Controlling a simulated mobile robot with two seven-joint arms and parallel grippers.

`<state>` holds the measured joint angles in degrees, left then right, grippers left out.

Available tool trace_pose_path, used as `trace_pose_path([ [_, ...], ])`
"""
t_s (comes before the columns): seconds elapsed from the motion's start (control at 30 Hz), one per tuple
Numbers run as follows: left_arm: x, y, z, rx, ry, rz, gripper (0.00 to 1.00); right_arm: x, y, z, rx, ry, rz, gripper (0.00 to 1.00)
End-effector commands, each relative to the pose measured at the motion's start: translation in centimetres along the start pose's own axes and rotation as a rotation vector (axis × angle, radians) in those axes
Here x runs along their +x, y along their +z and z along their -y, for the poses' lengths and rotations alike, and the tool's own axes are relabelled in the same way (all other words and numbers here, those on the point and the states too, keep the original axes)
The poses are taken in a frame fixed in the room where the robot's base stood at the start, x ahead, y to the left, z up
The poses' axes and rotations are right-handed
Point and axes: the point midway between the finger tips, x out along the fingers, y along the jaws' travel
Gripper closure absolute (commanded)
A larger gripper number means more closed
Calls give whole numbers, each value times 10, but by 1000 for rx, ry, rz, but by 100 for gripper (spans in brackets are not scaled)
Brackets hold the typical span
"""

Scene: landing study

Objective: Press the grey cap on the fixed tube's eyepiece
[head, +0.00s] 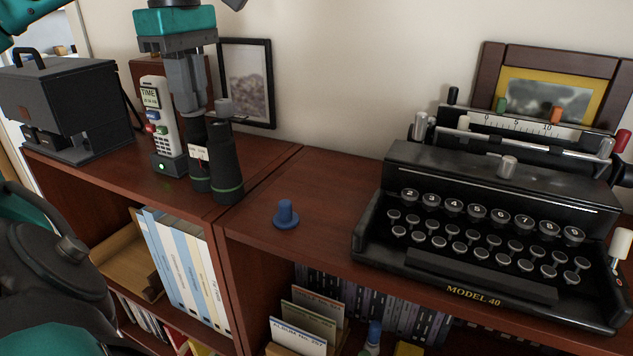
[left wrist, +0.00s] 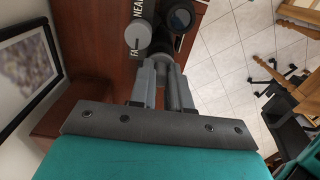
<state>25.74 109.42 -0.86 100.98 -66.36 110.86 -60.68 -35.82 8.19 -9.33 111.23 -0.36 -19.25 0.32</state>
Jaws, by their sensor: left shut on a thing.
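My left gripper (head: 187,104) points down from above, its grey fingers shut on the grey cap (head: 186,103), which they mostly hide. The cap is at the top of the left tube (head: 200,165) of a black upright pair of tubes, which I take for the fixed one. I cannot tell whether the cap is fully seated. In the left wrist view my gripper (left wrist: 161,58) is over a dark round end, and the other tube's open eyepiece (left wrist: 178,18) is just beyond. My right gripper is out of view.
A grey round knob (head: 223,107) stands close behind the tubes, with NEAR and FAR lettering beside it. A white handset (head: 158,115) stands just left. A blue cap (head: 286,215) lies on the shelf to the right, before the typewriter (head: 490,220). A framed picture (head: 247,82) leans behind.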

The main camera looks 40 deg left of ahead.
Motion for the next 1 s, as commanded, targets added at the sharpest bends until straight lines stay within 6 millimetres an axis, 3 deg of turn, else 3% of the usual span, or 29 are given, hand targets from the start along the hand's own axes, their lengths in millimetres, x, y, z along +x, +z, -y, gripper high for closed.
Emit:
trace_pose_path([
  [0.73,3,0,0,1,-1,0,100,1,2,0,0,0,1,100],
  [0.77,3,0,0,1,-1,0,81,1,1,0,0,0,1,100],
  [1.0,3,0,0,1,-3,0,58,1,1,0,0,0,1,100],
])
